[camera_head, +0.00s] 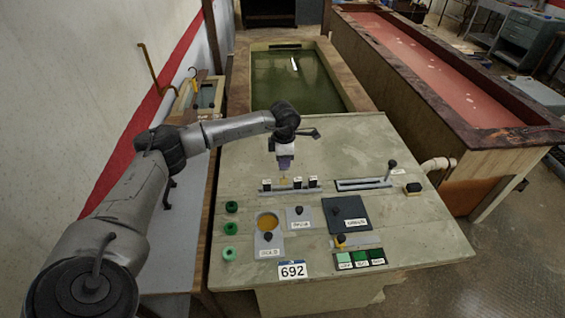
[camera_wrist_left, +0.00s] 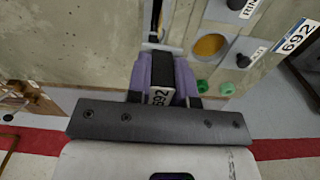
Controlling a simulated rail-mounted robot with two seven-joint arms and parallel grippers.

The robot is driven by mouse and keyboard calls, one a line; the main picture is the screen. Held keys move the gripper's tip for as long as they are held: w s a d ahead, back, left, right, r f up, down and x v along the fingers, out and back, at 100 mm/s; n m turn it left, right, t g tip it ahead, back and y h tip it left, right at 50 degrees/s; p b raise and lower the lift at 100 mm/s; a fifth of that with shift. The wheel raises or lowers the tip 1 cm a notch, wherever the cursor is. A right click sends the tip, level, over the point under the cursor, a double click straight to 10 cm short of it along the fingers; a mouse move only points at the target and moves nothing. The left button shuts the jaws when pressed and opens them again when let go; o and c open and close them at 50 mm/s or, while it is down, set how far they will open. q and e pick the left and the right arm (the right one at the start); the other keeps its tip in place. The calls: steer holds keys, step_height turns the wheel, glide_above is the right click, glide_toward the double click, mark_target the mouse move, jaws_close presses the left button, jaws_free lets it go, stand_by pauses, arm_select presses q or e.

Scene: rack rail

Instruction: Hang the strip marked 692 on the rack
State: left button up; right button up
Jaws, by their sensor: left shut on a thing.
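My left gripper (camera_head: 284,164) reaches over the console top, above a short metal rail (camera_head: 290,188) near the console's middle. In the left wrist view its purple fingers (camera_wrist_left: 163,72) are shut on a dark strip with a white tag marked 692 (camera_wrist_left: 160,97). Small dark pieces with white tags (camera_head: 298,182) stand along the rail on both sides of the gripper. The fingertips are close to the rail; I cannot tell whether the strip touches it. A larger 692 label (camera_head: 292,270) is on the console's front edge. My right gripper is not in view.
The console top (camera_head: 400,230) carries a gold dial (camera_head: 267,222), a dark square pad (camera_head: 345,214), a slotted slider (camera_head: 362,184) and green buttons (camera_head: 229,254). Behind stands a tank of green liquid (camera_head: 300,80).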

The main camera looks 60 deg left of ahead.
arm_select(q)
steer(key=shift+s+a+f+n, duration=0.1)
steer(key=shift+a+f+n, duration=0.1)
steer(key=shift+a+n, duration=0.1)
steer(key=shift+f+b, duration=0.4)
steer(key=shift+b, duration=0.1)
steer(key=shift+r, duration=0.1)
